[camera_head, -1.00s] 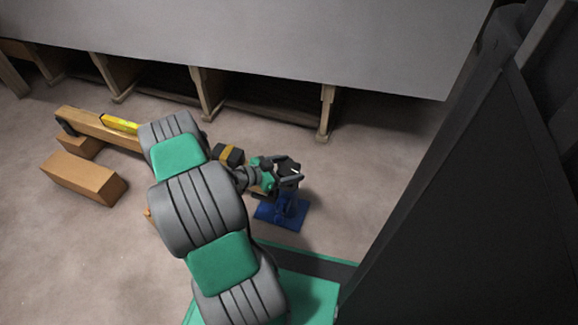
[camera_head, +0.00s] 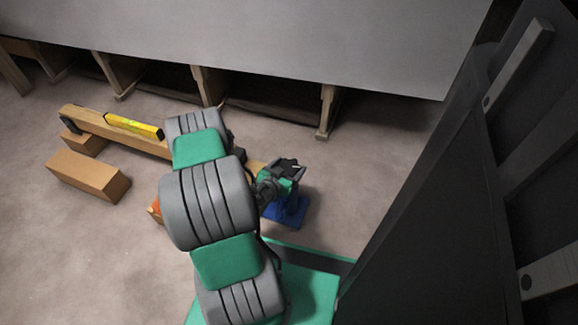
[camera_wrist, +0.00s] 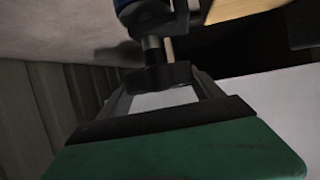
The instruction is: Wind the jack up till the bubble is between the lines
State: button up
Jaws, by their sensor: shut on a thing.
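The blue jack (camera_head: 287,212) stands on the floor under the right end of a wooden beam (camera_head: 88,119). In the wrist view the jack's blue body (camera_wrist: 128,6) shows at the top, with a grey shaft (camera_wrist: 153,48) leading towards me. My gripper (camera_head: 289,171) is over the jack. In the wrist view my gripper (camera_wrist: 165,82) is shut on the dark end of that shaft, the jack's handle. A yellow spirit level (camera_head: 134,126) lies along the beam. Its bubble is too small to read, and my arm hides part of the beam.
A loose wooden block (camera_head: 85,176) lies on the floor at left. A grey hull panel (camera_head: 270,45) on wooden supports (camera_head: 327,112) runs along the back. A dark structure (camera_head: 440,220) fills the right side. The floor between the jack and that structure is clear.

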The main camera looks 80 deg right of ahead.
jog(key=shift+f, duration=0.15)
jog(key=o, duration=1)
jog(key=shift+o, duration=0.2)
jog(key=shift+w+m+g+y+b, duration=0.15)
jog(key=shift+m+g+y+b, duration=0.35)
jog(key=shift+m+g, duration=0.55)
jog(key=m+g+y+b, duration=0.2)
jog(key=m+g, duration=0.1)
jog(key=m+g+y+b, duration=0.1)
jog(key=m, duration=0.1)
jog(key=shift+d+f+g+b, duration=0.1)
jog(key=shift+f+g+b, duration=0.2)
jog(key=shift+g, duration=0.05)
jog(key=w+a+r+n+t+y+p, duration=0.1)
jog(key=w+a+r+n+t+p, duration=0.1)
jog(key=w+a+r, duration=0.3)
jog(key=w+a+r+n+t+y+p, duration=0.1)
jog(key=w+a+r+n+t+p, duration=0.1)
jog(key=w, duration=0.8)
jog(key=w+a+r+n+t+y+p, duration=0.1)
jog(key=w+a+r+n+t+p, duration=0.1)
jog(key=w+a+r+n, duration=0.3)
jog(key=w+a+r+p, duration=0.1)
jog(key=w+a+r, duration=0.2)
jog(key=a, duration=0.1)
jog(key=shift+a+r, duration=0.15)
jog(key=shift+a, duration=0.2)
